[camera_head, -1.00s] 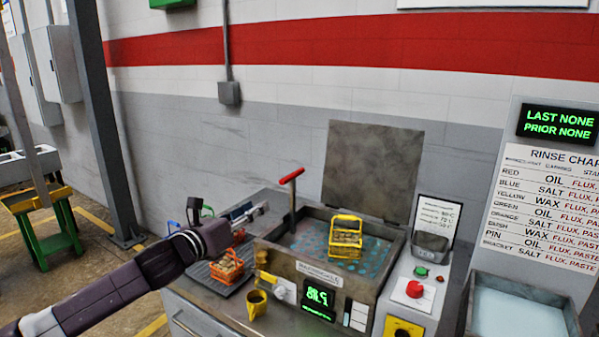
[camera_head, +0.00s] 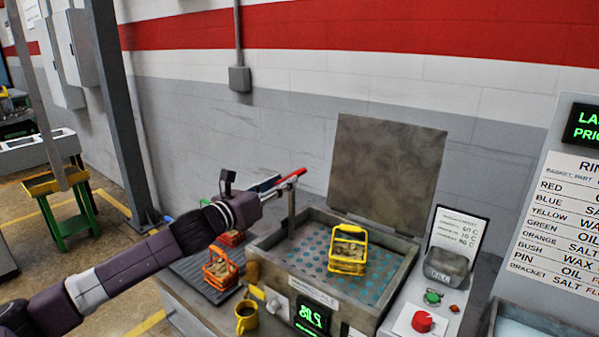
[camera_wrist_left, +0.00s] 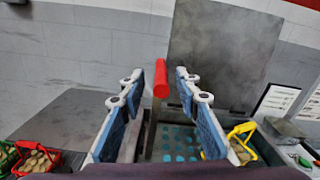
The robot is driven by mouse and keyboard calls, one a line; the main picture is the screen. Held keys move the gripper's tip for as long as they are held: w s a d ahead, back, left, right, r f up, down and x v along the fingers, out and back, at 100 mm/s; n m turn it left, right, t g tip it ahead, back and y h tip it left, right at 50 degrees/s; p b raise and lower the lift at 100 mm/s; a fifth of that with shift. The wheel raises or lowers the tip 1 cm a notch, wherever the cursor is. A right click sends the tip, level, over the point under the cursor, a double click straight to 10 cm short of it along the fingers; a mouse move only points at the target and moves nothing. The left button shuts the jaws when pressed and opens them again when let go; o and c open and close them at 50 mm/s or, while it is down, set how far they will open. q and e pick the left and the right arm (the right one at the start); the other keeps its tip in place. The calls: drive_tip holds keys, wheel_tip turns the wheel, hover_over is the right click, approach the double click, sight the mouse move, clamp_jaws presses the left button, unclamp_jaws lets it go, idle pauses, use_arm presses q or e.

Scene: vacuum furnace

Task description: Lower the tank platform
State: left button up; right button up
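The tank (camera_head: 330,300) has its grey lid raised behind it. Its perforated platform (camera_head: 313,250) shows teal holes and carries a yellow basket (camera_head: 348,252) of tan parts. A lever with a red handle (camera_head: 290,174) stands on a post at the tank's left side. My left gripper (camera_head: 290,181) is at this handle. In the left wrist view, the red handle (camera_wrist_left: 161,78) lies between the two open fingers (camera_wrist_left: 158,85), with gaps on both sides. My right gripper is not in view.
A yellow mug (camera_head: 246,319) stands at the tank's front left. A control panel with a red knob (camera_head: 422,321) is at the right.

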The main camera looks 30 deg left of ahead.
sight(296, 172)
use_arm(q)
drive_tip(key=shift+w+r, duration=0.3)
drive_tip(key=shift+w, duration=0.1)
drive_tip(key=w, duration=0.1)
drive_tip(key=w+p, duration=0.1)
drive_tip(key=w, duration=0.1)
drive_tip(key=w+p, duration=0.1)
drive_tip(key=shift+w+d+f, duration=0.15)
drive_tip(key=shift+d, duration=0.1)
drive_tip(key=shift+w+p, duration=0.35)
drive_tip(key=shift+w, duration=0.05)
drive_tip(key=shift+w+d+f, duration=0.1)
drive_tip(key=shift+w+f, duration=0.05)
drive_tip(key=shift+w, duration=0.3)
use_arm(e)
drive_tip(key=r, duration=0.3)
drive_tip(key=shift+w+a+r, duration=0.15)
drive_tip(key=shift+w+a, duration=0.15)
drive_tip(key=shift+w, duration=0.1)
use_arm(q)
drive_tip(key=shift+c, duration=0.2)
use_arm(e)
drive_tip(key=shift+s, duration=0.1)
use_arm(q)
clamp_jaws()
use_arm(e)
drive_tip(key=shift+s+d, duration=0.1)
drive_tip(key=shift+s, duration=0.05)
